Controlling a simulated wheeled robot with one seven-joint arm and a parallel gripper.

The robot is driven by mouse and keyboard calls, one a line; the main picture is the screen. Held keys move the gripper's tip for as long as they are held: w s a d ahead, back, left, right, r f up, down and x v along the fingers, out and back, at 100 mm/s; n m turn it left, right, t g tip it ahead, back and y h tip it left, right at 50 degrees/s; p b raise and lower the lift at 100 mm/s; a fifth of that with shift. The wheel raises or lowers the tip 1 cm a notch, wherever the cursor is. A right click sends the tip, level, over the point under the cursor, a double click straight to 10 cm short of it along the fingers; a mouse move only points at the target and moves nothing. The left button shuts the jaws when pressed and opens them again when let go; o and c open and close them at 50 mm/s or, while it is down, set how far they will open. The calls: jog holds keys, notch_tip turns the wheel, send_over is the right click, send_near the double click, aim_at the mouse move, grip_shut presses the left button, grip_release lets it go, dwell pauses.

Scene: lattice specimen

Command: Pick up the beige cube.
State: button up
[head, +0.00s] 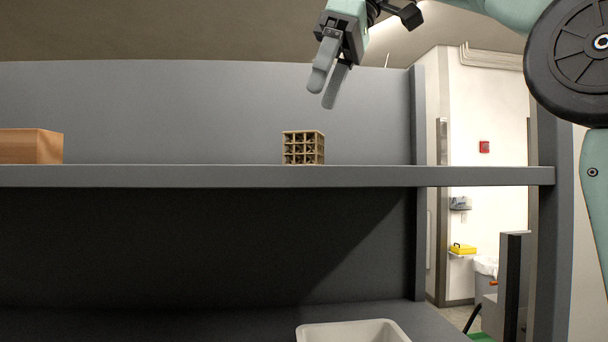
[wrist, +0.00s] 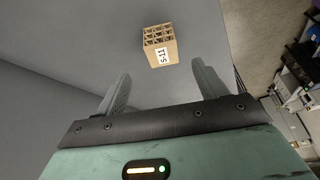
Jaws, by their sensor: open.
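The beige cube (head: 303,148) is an open lattice block standing on the grey shelf (head: 220,176), near the middle of the head view. In the wrist view the cube (wrist: 159,45) shows beyond the fingertips, with a white label reading "S11" on one face. My gripper (head: 325,97) is above the shelf, up and slightly right of the cube, with its fingers pointing down. In the wrist view my gripper (wrist: 162,78) is open, with nothing between its fingers. It does not touch the cube.
A wooden block (head: 30,146) stands on the shelf at the far left. A white bin (head: 352,331) sits below the shelf at the front. A grey upright (head: 418,130) stands right of the cube. The shelf around the cube is clear.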

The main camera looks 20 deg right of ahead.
aim_at(304, 137)
jog(key=shift+x, duration=4.35)
jog(key=shift+s+a, duration=0.15)
jog(key=c, duration=1.1)
jog(key=shift+r, duration=0.1)
jog(key=shift+c, duration=0.2)
